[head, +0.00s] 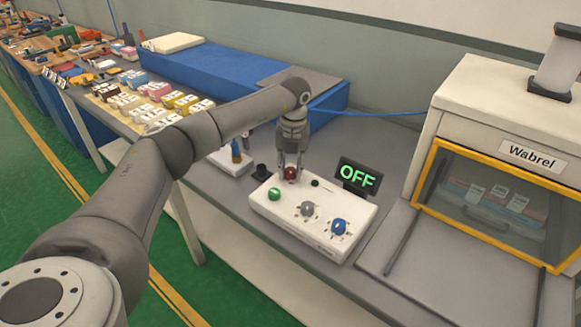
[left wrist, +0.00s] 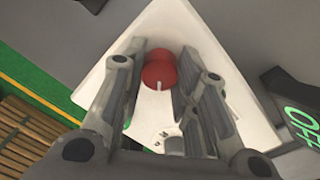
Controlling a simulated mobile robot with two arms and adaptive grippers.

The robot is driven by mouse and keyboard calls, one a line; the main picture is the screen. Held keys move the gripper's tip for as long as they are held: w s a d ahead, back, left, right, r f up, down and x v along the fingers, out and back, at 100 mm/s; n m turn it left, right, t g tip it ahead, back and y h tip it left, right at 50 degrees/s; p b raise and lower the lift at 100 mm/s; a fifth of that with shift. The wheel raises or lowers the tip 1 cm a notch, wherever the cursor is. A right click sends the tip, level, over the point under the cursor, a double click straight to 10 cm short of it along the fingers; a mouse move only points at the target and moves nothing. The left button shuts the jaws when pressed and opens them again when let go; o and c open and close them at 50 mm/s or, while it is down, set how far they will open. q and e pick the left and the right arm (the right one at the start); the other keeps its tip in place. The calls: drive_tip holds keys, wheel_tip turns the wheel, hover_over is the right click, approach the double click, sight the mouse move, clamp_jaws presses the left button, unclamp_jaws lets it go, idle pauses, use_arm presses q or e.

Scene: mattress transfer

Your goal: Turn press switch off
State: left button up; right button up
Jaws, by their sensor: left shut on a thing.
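The white control box (head: 262,207) sits on the grey bench and carries several knobs. A red knob (head: 290,174) is at its back edge, with a green knob (head: 274,194), a grey knob (head: 308,209) and a blue knob (head: 339,227) in front of and right of it. A black display (head: 358,177) behind the box reads "OFF" in green. My left gripper (head: 291,171) points down and is shut on the red knob; in the left wrist view the red knob (left wrist: 159,72) lies between the fingers. My right gripper is not in view.
A white press machine (head: 478,109) labelled "Wabrel", with a yellow-framed window, stands at the right. A blue block (head: 200,82) lies behind my arm. Trays of small boxes (head: 143,105) fill the bench at the left.

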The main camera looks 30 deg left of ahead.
sight(292, 170)
use_arm(q)
drive_tip(key=shift+w+r, duration=0.1)
drive_tip(key=o, duration=1.1)
drive_tip(key=shift+c, duration=0.2)
wheel_tip(292, 170, up, 12)
drive_tip(key=shift+d, duration=0.2)
